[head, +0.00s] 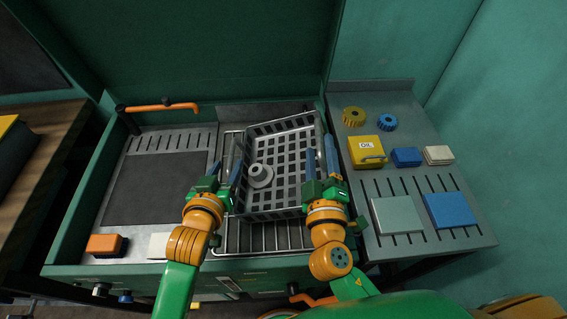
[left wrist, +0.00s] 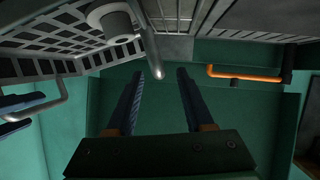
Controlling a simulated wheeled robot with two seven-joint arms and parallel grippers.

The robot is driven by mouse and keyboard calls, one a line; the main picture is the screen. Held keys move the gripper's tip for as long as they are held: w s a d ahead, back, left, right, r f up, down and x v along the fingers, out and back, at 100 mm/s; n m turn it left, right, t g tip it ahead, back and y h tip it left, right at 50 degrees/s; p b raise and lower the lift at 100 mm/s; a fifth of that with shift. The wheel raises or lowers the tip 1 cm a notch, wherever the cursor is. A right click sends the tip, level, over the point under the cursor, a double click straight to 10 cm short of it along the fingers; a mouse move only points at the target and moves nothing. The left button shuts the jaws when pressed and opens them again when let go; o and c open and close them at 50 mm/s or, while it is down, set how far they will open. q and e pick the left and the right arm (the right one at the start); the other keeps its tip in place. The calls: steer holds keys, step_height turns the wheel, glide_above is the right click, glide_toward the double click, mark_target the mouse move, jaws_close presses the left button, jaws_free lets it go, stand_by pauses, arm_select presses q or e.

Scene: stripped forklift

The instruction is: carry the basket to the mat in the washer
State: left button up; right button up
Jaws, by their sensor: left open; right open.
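The grey slotted basket (head: 288,127) sits on a wire rack in the washer, turned slightly, with a pale stepped round part (head: 260,175) inside. The dark mat (head: 155,188) lies flat to its left, bare. My left gripper (head: 226,166) is open at the basket's left side. In the left wrist view, a metal handle bar (left wrist: 153,52) of the basket ends near and between the open fingertips (left wrist: 160,72). My right gripper (head: 320,158) is open at the basket's right side. Its blue fingers also show beside the other handle (left wrist: 50,110) at the left wrist view's left edge.
An orange-handled pipe (head: 160,107) stands at the washer's back left. An orange block (head: 104,244) and a white block (head: 160,245) lie at the front left. The right bench (head: 400,185) holds a yellow oil can (head: 366,151), caps and several blocks.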

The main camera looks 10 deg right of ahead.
mark_target(229, 160)
arm_select(q)
steer(key=x, duration=0.3)
steer(key=shift+w+f, duration=0.15)
steer(key=shift+w, duration=0.15)
arm_select(e)
steer(key=w, duration=0.4)
steer(key=w+d, duration=0.1)
steer(key=w, duration=0.1)
steer(key=shift+w, duration=0.1)
arm_select(q)
steer(key=c, duration=0.8)
arm_select(e)
steer(key=c, duration=0.8)
arm_select(q)
jaws_close()
arm_select(e)
jaws_close()
arm_select(q)
steer(key=shift+a, duration=0.15)
arm_select(e)
steer(key=shift+d, duration=0.15)
